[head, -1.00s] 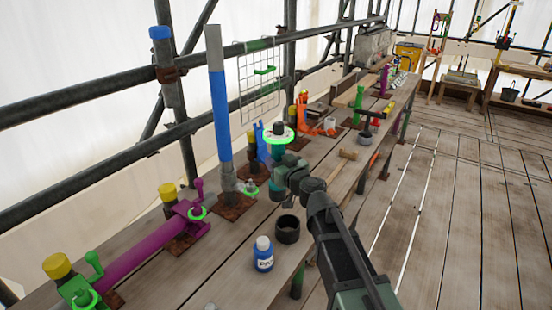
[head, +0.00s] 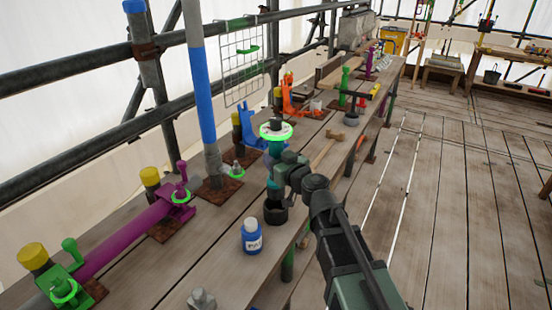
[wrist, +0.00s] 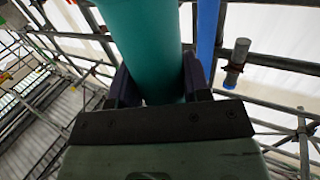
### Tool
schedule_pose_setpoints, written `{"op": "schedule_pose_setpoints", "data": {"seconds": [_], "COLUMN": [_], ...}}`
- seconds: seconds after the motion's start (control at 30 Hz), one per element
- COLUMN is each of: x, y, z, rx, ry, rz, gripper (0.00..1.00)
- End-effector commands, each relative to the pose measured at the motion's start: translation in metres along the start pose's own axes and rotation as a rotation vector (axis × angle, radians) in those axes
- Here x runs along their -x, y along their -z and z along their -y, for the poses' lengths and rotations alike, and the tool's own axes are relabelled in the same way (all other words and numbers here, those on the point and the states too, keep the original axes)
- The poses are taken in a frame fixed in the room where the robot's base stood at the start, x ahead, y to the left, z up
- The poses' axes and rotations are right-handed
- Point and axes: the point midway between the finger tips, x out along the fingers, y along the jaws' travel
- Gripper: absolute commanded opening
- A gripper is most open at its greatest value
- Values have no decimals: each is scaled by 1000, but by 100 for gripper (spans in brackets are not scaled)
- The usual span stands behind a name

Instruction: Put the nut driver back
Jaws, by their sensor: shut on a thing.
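My gripper (head: 280,172) is shut on an upright teal cylinder, which I take to be the nut driver (head: 273,150). In the wrist view the teal body (wrist: 150,45) stands between both fingers (wrist: 160,85). Below it a round black cup (head: 275,216) sits on the bench. The nut driver's lower part is directly above the cup or entering its mouth; I cannot tell which.
A blue white-capped bottle (head: 251,238) stands in front of the cup. To the left are a mast with a blue band (head: 203,90) and a purple tube (head: 125,238) in clamps. Several tools fill the far bench.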

Motion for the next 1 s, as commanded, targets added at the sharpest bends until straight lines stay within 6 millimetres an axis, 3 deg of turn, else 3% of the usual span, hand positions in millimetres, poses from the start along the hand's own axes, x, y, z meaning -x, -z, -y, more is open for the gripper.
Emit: {"op": "schedule_pose_setpoints", "data": {"seconds": [1.0], "x": [-3], "y": [-87], "z": [0], "rx": [-1], "ry": [0], "rz": [0], "gripper": [0]}}
